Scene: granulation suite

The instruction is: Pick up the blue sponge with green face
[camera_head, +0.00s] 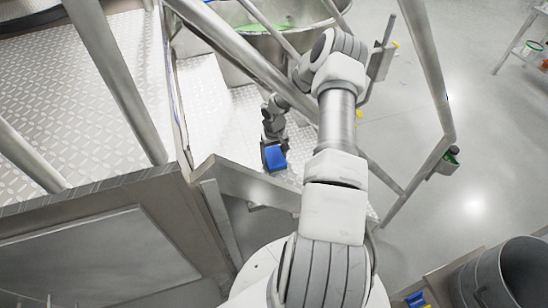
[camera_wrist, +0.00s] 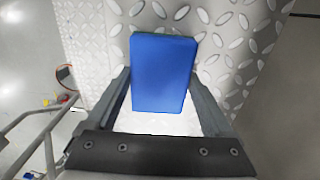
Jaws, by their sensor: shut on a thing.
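The blue sponge (camera_head: 276,158) is held at the end of my arm, above the diamond-plate metal step in the head view. In the wrist view the sponge (camera_wrist: 162,75) stands out past my gripper (camera_wrist: 163,90), with a finger at each side of its lower part. My gripper (camera_head: 272,146) is shut on the sponge. Its broad blue face shows; the green face is hardly visible, with only a thin greenish top edge showing.
Metal handrails (camera_head: 245,55) run close beside my arm on both sides. A diamond-plate platform (camera_head: 80,100) lies to the left. A large steel vessel (camera_head: 285,25) stands at the top. Open grey floor (camera_head: 470,120) is at the right, with a steel drum (camera_head: 505,275) at lower right.

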